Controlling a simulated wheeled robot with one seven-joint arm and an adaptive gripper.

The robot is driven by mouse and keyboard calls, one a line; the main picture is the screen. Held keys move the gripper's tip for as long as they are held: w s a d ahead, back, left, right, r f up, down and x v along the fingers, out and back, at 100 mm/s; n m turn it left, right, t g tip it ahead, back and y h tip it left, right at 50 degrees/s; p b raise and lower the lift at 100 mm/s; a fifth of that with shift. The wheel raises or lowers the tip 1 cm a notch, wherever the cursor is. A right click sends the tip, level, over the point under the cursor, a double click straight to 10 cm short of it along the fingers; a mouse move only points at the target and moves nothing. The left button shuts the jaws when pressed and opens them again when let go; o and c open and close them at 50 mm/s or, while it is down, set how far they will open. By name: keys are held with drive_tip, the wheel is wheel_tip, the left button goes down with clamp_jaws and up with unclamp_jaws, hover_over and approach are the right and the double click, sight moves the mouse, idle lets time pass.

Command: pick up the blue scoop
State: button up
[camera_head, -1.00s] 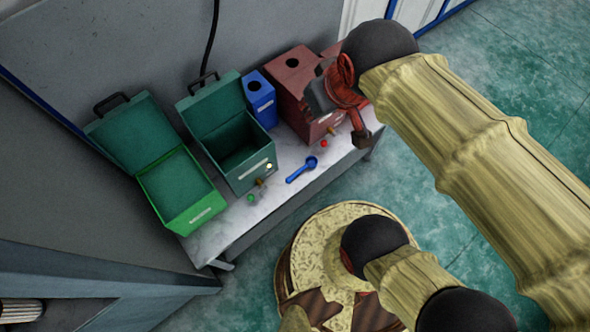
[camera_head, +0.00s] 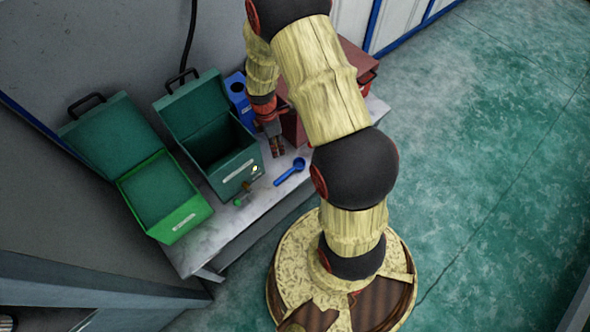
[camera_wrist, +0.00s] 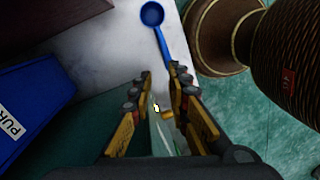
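The blue scoop (camera_head: 291,171) lies on the light tabletop near its front edge, with its round bowl to the upper right. In the wrist view the scoop (camera_wrist: 158,30) shows its bowl at the top and its handle running down toward the fingertips. My gripper (camera_head: 277,147) is just above and left of the scoop in the head view, pointing down. In the wrist view my gripper (camera_wrist: 163,75) is open, with a gap between its fingers and nothing held. The handle end appears between the fingertips; the height gap cannot be told.
A dark green open-lidded box (camera_head: 237,168), a bright green box (camera_head: 181,222) and a blue box (camera_head: 236,86) stand on the table (camera_head: 205,246). My arm partly hides a red box (camera_head: 358,62). Small parts (camera_head: 245,191) lie before the dark green box.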

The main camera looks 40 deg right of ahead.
sight(286, 173)
drive_tip(key=s+f+n+b, duration=0.1)
drive_tip(key=f, duration=0.4)
drive_tip(key=s+f+n+b, duration=0.1)
drive_tip(key=f, duration=0.5)
drive_tip(key=s+d+f+n+b, duration=0.1)
drive_tip(key=f, duration=0.4)
drive_tip(key=shift+s+f+g+b, duration=0.15)
drive_tip(key=shift+f+g+b, duration=0.15)
drive_tip(key=shift+b, duration=0.1)
drive_tip(key=shift+c, duration=0.6)
clamp_jaws()
